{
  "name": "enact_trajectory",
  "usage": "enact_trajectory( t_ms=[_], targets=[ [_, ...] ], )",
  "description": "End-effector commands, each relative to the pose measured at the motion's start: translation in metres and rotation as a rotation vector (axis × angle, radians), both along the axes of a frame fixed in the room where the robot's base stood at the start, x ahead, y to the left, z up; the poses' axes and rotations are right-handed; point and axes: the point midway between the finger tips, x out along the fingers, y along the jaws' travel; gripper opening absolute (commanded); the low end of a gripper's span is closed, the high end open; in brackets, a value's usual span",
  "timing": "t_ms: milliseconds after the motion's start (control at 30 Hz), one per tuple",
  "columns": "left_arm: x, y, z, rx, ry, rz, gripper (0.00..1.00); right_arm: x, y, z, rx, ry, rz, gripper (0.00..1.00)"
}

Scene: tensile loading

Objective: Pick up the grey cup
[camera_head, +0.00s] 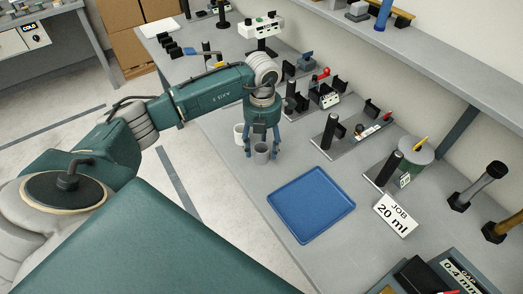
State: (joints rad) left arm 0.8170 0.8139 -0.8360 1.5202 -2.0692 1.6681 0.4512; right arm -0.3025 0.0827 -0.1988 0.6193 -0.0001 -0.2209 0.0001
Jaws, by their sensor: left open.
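The grey cup (262,154) stands on the grey workbench near its left edge. My left gripper (262,151) points down over the grey cup, with its fingers on either side of it. It is open; the view is too small to tell whether a finger touches the cup. A white cup (239,133) stands just left of the gripper and is partly hidden behind it. My right gripper is not in view.
A blue tray (311,204) lies to the right of the cup. Several fixtures with black posts (329,131) line the bench's back. A shelf (420,60) overhangs the right side.

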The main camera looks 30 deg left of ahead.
Motion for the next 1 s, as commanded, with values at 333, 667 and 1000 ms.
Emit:
enact_trajectory(
  t_ms=[333, 667, 1000],
  targets=[
    [0.0006, -0.0004, -0.0131, -0.001, -0.002, -0.001, 0.58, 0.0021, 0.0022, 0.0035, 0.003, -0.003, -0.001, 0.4],
    [0.0006, -0.0003, -0.0126, -0.001, -0.002, -0.001, 0.14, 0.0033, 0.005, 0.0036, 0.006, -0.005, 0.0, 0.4],
    [0.001, -0.0001, -0.0073, -0.001, -0.002, -0.001, 0.14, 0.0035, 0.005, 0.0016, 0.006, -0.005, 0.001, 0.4]
  ],
)
